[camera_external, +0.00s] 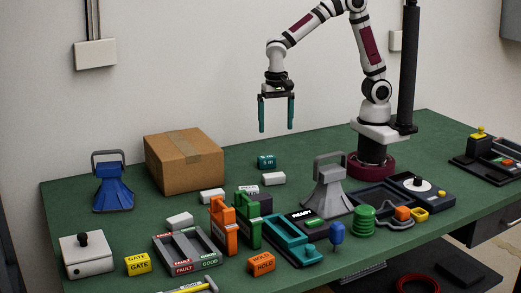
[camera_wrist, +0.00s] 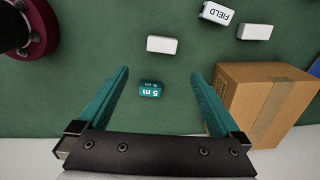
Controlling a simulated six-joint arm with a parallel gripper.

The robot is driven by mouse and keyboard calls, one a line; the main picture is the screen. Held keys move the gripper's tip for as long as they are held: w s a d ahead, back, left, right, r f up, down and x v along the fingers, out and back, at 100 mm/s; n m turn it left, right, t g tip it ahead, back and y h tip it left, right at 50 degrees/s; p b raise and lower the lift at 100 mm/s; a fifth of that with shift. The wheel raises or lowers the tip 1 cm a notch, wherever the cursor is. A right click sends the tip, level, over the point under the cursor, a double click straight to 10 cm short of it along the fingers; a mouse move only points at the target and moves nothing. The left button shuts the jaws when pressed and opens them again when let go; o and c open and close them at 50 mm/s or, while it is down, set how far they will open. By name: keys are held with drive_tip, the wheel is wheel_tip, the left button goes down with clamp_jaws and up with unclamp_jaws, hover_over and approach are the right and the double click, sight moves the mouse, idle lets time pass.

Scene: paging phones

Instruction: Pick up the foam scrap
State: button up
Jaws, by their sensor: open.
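No piece is labelled as foam scrap. A dark grey block (camera_external: 262,202) stands behind the green handset; I cannot tell whether it is foam. Plain white blocks lie nearby: one in the middle (camera_external: 273,179), one by the box (camera_external: 212,196) and one farther front left (camera_external: 180,221). The first two also show in the wrist view (camera_wrist: 161,44) (camera_wrist: 254,32). My gripper (camera_external: 276,129) is open and empty, high above the back of the table. In the wrist view a teal block marked "5 m" (camera_wrist: 150,89) appears between its fingers (camera_wrist: 160,72), well below them.
A cardboard box (camera_external: 183,162) stands at the back left, right of the fingers in the wrist view (camera_wrist: 265,100). A grey handled stand (camera_external: 328,188), orange handset (camera_external: 223,228) and green handset (camera_external: 248,222) rise at the middle.

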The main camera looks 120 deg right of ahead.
sight(273, 174)
drive_tip(key=shift+m, duration=0.3)
drive_tip(key=f, duration=1.6)
drive_tip(key=shift+w+d+f, duration=0.15)
drive_tip(key=shift+w+d, duration=0.05)
drive_tip(key=shift+d, duration=0.05)
drive_tip(key=c, duration=1)
drive_tip(key=shift+c, duration=0.2)
drive_tip(key=shift+r, duration=0.2)
